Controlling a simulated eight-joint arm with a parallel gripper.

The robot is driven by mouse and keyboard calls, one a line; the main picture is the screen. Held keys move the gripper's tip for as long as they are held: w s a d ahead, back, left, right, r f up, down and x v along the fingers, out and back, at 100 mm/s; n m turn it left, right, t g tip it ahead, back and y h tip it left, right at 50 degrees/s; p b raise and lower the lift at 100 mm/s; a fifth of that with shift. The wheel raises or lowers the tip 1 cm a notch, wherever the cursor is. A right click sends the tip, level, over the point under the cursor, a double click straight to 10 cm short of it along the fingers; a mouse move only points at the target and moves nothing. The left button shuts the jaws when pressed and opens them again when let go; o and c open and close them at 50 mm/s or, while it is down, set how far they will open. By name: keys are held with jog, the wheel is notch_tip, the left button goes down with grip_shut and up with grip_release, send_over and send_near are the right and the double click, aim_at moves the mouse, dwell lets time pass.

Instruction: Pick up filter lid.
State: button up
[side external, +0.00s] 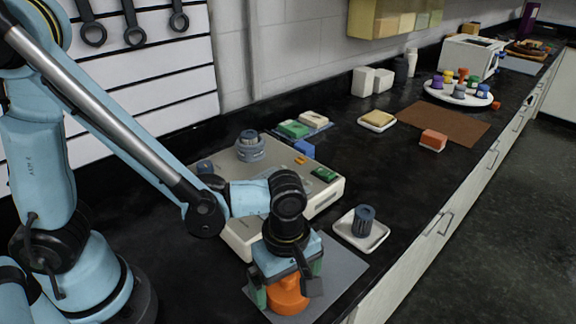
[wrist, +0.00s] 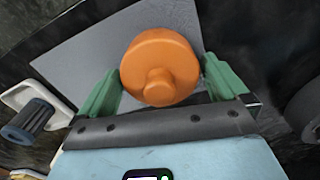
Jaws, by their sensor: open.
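The filter lid, which I take to be the round orange piece with a knob, (side external: 288,299) is on the grey mat (side external: 342,266) at the bottom of the side view. In the wrist view the orange lid (wrist: 158,64) shows its flat face and knob toward me. My gripper (side external: 287,284) is right over it, pointing down. In the wrist view the green fingers of my gripper (wrist: 160,74) are spread, one on each side of the lid, with gaps visible. The lid's lower side is hidden.
A ribbed blue-grey cylinder (side external: 364,220) stands on a white dish (side external: 344,235) right of my gripper. A beige box-like unit (side external: 325,192) is behind it. The black counter (side external: 410,190) has free room to the right; its front edge is close.

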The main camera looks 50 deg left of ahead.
jog(key=shift+f, duration=0.15)
jog(key=shift+c, duration=0.5)
jog(key=c, duration=0.7)
